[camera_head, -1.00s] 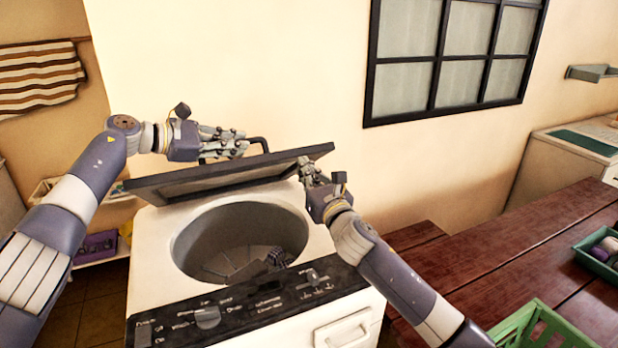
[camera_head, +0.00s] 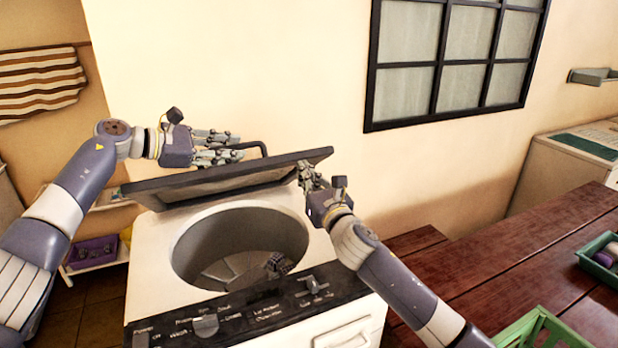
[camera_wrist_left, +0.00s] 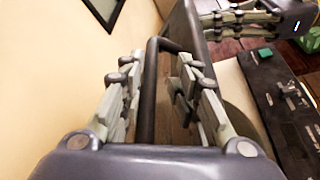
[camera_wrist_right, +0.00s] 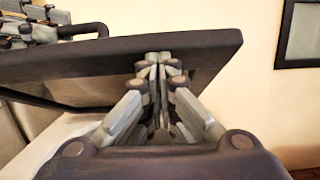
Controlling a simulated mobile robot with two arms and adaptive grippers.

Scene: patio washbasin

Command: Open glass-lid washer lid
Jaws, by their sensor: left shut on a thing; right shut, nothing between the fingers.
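The white top-loading washer (camera_head: 150,250) has its dark-framed glass lid (camera_head: 299,164) raised and tilted back, so the round drum (camera_head: 240,240) is open to view. My left gripper (camera_head: 237,148) is behind the lid, shut on the lid's dark bar handle (camera_head: 264,149). In the left wrist view the handle (camera_wrist_left: 149,85) runs between the fingers, beside the lid. My right gripper (camera_head: 304,173) is shut and empty at the lid's right end. In the right wrist view its fingertips (camera_wrist_right: 158,62) overlap the lid (camera_wrist_right: 70,62); I cannot tell whether they touch.
A dark control panel (camera_head: 245,320) runs along the washer's front. A reddish wooden table (camera_head: 480,265) stands at the right, with a green crate (camera_head: 545,325) and a green tray (camera_head: 598,262). The wall is close behind.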

